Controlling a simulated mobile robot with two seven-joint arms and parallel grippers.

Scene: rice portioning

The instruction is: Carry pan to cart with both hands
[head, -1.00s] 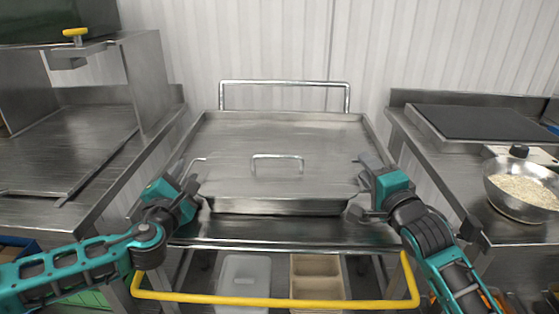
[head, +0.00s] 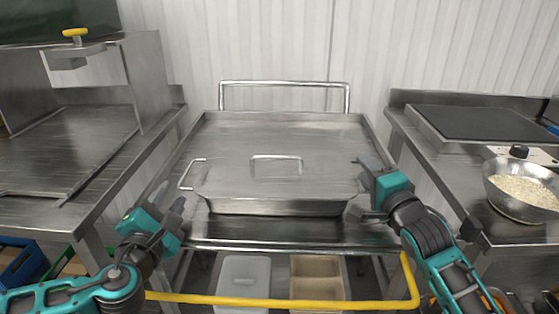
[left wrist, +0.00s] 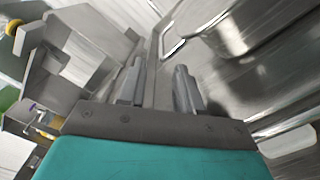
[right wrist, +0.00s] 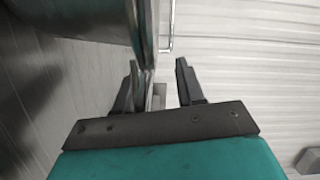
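A lidded steel pan (head: 280,205) rests on the top of the steel cart (head: 225,235). Its left side handle (head: 188,174) is bare; the pan and this handle also show at the top of the left wrist view (left wrist: 172,48). My left gripper (head: 168,215) is open and empty, below and left of that handle. My right gripper (head: 360,188) is at the pan's right end, where the right handle is mostly hidden.
A steel counter (head: 90,185) stands left of the cart. Another counter (head: 440,165) on the right holds a bowl of rice (head: 522,190) and a dark griddle (head: 480,122). A yellow bar (head: 280,301) crosses the cart's front. Bins (head: 243,280) sit on the lower shelf.

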